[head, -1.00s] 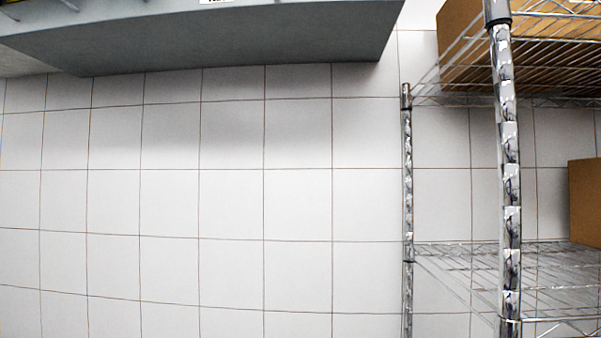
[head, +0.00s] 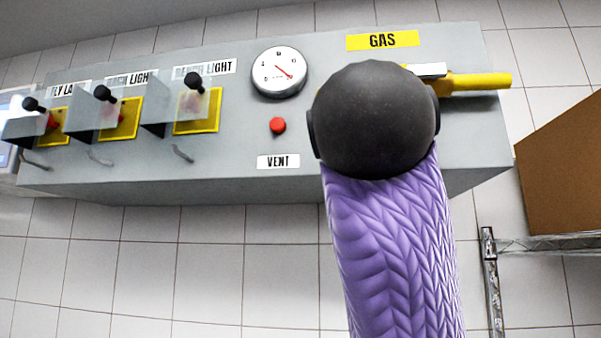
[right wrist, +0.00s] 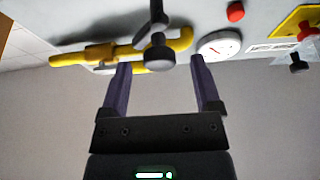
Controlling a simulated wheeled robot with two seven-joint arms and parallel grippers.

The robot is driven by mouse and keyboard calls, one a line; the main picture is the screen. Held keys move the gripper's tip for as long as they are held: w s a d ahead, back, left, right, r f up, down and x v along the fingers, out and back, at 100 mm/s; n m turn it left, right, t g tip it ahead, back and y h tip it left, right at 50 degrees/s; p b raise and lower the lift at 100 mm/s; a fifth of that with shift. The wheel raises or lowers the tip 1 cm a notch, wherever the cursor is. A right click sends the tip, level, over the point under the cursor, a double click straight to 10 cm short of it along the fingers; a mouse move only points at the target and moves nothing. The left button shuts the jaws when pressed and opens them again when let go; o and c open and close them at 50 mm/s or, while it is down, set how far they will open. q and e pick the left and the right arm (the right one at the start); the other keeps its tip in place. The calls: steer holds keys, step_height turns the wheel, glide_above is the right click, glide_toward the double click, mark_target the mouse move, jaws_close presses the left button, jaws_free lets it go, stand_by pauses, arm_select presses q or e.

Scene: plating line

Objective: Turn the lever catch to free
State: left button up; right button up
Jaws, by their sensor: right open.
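In the right wrist view a dark lever with a round black knob (right wrist: 159,55) stands out from the grey panel, in front of a yellow pipe (right wrist: 85,56). I take it to be the lever catch, but its marking cannot be read. My right gripper (right wrist: 160,70) is open and empty, its two purple fingers on either side of the knob in the picture; contact cannot be told. In the head view my right arm covers the lever and gripper. The yellow pipe's end (head: 482,81) shows below the GAS label (head: 382,40). My left gripper is not in view.
The grey panel (head: 240,160) carries a dial (head: 279,72), a red button (head: 278,125) above a VENT label (head: 278,161), and covered switches (head: 196,104) at left. A wire shelf (head: 540,243) with a brown box (head: 562,165) stands at right. Tiled floor lies below.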

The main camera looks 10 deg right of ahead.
steer(key=p+x, duration=0.1)
steer(key=x, duration=0.1)
steer(key=shift+w+d+r, duration=0.15)
steer(key=shift+w, duration=0.15)
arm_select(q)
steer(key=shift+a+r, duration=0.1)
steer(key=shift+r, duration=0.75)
arm_select(e)
jaws_close()
